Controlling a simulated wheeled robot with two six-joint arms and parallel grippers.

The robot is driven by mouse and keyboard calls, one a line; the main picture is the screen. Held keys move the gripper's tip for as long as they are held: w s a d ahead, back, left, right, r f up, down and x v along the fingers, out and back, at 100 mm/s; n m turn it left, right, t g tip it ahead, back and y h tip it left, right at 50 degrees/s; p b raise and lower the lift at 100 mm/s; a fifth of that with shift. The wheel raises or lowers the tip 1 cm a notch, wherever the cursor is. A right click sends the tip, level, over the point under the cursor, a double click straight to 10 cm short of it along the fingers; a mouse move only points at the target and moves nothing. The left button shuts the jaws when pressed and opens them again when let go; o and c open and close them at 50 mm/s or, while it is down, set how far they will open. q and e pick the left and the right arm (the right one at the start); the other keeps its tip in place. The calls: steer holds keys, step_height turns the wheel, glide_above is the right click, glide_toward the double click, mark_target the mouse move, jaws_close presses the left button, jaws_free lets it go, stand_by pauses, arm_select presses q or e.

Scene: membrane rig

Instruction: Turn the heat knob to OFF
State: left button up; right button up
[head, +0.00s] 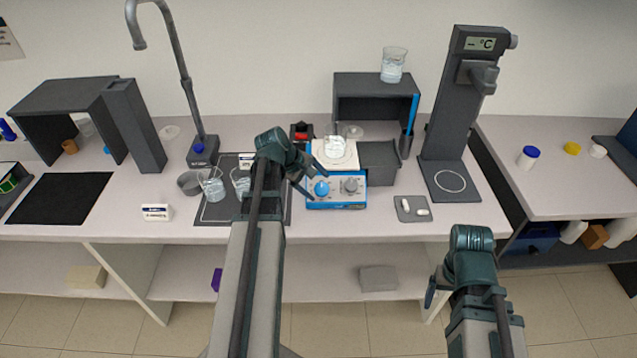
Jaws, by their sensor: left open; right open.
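The hotplate stirrer (336,204) is a blue and white unit near the bench's front edge. Its front carries a blue knob (321,187) at left and a grey knob (351,185) at right. The markings are too small to read, so I cannot tell which is the heat knob or its setting. A glass beaker (335,147) stands on its white top plate. My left gripper (311,178) is open, just left of the blue knob; I cannot tell whether it touches. My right gripper (440,284) is open and empty in front of the bench, away from the stirrer; its fingers are partly hidden.
Beakers (211,184) stand on a dark mat (218,212) left of the stirrer. A grey box (379,163) and a small tray (412,209) lie to its right. A tall dark stand (458,110) with a °C display is further right. A tap (184,85) rises behind left.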

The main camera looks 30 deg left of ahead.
arm_select(q)
steer(key=p+v, duration=0.9)
steer(key=v, duration=0.2)
steer(key=shift+s+r, duration=0.15)
steer(key=shift+r, duration=0.2)
arm_select(e)
step_height(320, 180, up, 10)
arm_select(q)
steer(key=shift+a, duration=0.1)
steer(key=b+x, duration=1.1)
steer(key=x, duration=0.2)
steer(key=shift+f+b, duration=0.3)
steer(key=shift+b, duration=0.05)
arm_select(e)
step_height(320, 180, down, 12)
steer(key=shift+r, duration=0.2)
